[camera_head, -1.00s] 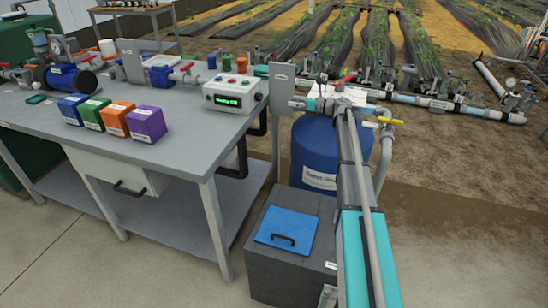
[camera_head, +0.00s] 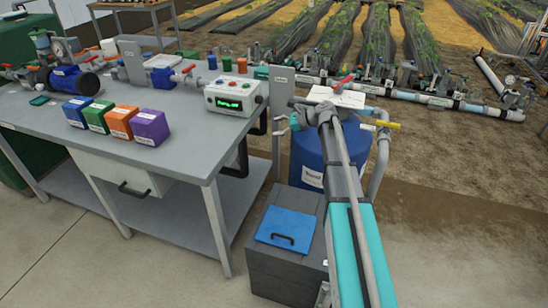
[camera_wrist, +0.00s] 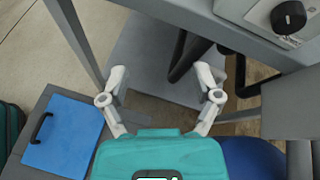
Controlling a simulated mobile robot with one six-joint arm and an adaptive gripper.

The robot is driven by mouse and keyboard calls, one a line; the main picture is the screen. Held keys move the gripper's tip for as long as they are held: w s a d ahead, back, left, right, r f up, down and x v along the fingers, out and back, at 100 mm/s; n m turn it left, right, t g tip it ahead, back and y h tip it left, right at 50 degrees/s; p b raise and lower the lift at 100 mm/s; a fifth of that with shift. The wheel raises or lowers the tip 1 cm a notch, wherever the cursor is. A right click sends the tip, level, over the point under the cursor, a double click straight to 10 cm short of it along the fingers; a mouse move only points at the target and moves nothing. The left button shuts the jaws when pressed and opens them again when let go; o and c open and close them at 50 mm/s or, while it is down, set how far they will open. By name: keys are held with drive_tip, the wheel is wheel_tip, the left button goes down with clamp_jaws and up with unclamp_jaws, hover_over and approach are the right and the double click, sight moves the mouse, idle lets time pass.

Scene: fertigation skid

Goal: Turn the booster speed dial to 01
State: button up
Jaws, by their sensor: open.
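A black round dial (camera_wrist: 289,17) with a white pointer mark sits on a pale labelled plate at the top right of the wrist view. I cannot read its setting. My gripper (camera_wrist: 160,88) is open and empty, its two fingers spread below and left of the dial, apart from it. A white control box (camera_head: 232,96) with a lit green display stands at the right end of the bench in the head view. The digits are too small to read.
The grey bench (camera_head: 190,165) has coloured boxes (camera_head: 150,126) and pumps on it. A grey post (camera_head: 281,90) stands beside its right end. A blue barrel (camera_head: 308,160) and a dark chest with a blue lid (camera_head: 286,229) stand below my arm.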

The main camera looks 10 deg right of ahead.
drive_tip(key=s+a+n+g+h+p, duration=0.1)
drive_tip(key=s+a+n+h+p, duration=0.1)
drive_tip(key=s+n, duration=0.3)
drive_tip(key=s+a+f+n+g+h+p, duration=0.1)
drive_tip(key=s+n+h+p, duration=0.3)
drive_tip(key=s, duration=0.7)
drive_tip(key=shift+s+a+f+n+g+p, duration=0.25)
drive_tip(key=shift+a+n+g+p, duration=0.1)
drive_tip(key=shift+a+n+g, duration=0.4)
drive_tip(key=s+d+f+n+g+h, duration=0.1)
drive_tip(key=s+d+f+n+h, duration=0.15)
drive_tip(key=s+n+h, duration=0.8)
drive_tip(key=s+r+m+y+p, duration=0.1)
drive_tip(key=r+y+p, duration=0.1)
drive_tip(key=r+p, duration=0.5)
drive_tip(key=s+r+m+y+p, duration=0.1)
drive_tip(key=s+r+y+p, duration=0.1)
drive_tip(key=r+p, duration=0.6)
drive_tip(key=shift+s, duration=0.3)
idle(0.5)
